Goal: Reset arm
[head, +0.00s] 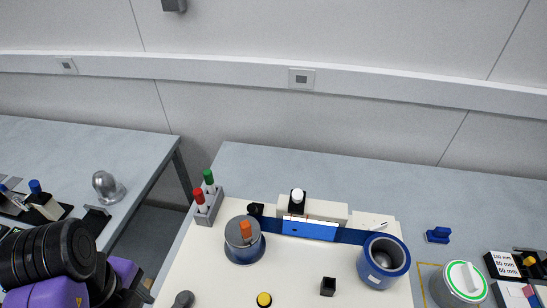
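The purple and black links of my arm (52,262) show at the lower left corner of the head view, folded low in front of the left table. No fingertips of my gripper show, so I cannot see whether it holds anything. The arm links cover part of the left table's near side.
A white board (205,262) on the right table (330,178) carries a grey-blue pot (243,248), a blue-rimmed cup (383,262) and a marker holder (208,212). A green-ringed white lid (464,280) is at right. A gap separates the left table (75,150).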

